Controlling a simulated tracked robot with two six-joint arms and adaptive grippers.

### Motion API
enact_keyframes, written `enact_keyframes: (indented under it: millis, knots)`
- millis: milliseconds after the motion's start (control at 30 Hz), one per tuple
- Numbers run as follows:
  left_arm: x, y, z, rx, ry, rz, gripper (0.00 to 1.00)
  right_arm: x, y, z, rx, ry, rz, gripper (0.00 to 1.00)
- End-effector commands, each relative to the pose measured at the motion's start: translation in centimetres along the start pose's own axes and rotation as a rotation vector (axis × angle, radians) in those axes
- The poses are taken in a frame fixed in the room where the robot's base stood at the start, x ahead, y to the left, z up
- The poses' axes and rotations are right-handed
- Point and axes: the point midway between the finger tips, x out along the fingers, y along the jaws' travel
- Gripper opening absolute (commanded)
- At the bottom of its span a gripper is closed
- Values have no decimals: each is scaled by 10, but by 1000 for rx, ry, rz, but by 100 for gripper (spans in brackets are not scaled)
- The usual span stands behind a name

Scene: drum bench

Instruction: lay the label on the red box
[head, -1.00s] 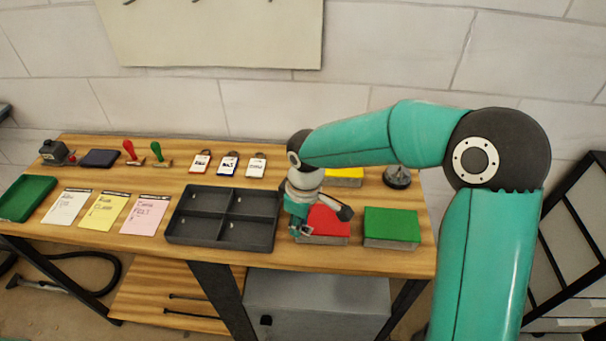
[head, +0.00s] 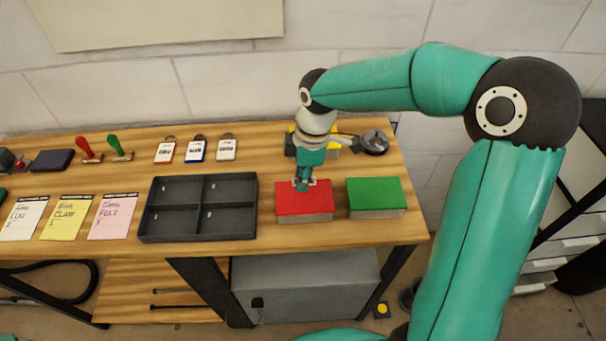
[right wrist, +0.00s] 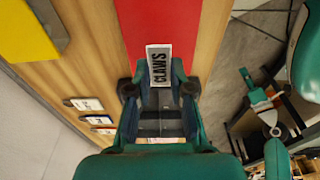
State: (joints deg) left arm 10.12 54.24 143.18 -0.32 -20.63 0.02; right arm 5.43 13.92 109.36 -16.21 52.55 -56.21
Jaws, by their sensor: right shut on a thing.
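The red box (head: 304,206) lies on the bench, right of the dark grey tray, and shows as a red band in the right wrist view (right wrist: 160,30). My right gripper (head: 304,184) points down at the box's back part. In the right wrist view the gripper (right wrist: 158,90) is shut on a small white label (right wrist: 159,65) reading "CLAWS". The label is over the red surface; whether it touches cannot be told. A small teal and silver part (right wrist: 264,108) at the right looks like my left gripper; its jaws are unclear.
A green box (head: 375,196) stands close on the right and a yellow box (right wrist: 25,30) behind. The four-compartment tray (head: 198,208) is on the left. A round metal thing (head: 374,141) stands at the back right.

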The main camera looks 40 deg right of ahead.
Motion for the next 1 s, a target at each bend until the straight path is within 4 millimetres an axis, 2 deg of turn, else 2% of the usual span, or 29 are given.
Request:
enact_keyframes:
  millis: [33,433,1000]
  knots:
    - [6,-2,0,0,0,0,0,8,0,1,0,0,-1,10]
    - [27,-10,0,0,0,0,0,36,0,4,0,0,-1,10]
    - [30,-11,0,0,0,0,0,42,0,4,-2,0,0,10]
